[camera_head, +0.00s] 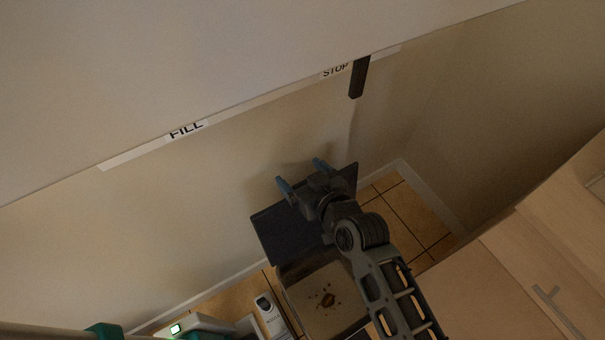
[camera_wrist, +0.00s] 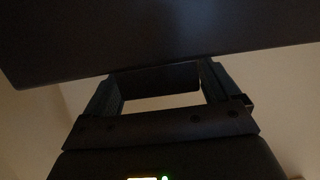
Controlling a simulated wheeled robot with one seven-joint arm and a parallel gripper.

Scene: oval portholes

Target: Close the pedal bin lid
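The pedal bin (camera_head: 325,318) stands low by the wall, its inside showing with brown scraps at the bottom. Its dark lid (camera_head: 280,236) is raised, standing open on the wall side of the bin. In the wrist view, a broad dark panel (camera_wrist: 160,35), apparently the lid, spans the top beyond my gripper (camera_wrist: 158,78). I cannot tell whether they touch.
The wall behind carries a strip with FILL (camera_head: 187,130) and STOP (camera_head: 335,71) labels and a dark lever (camera_head: 359,77). A wooden cabinet (camera_head: 500,285) is right; tiled floor (camera_head: 405,215) shows between.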

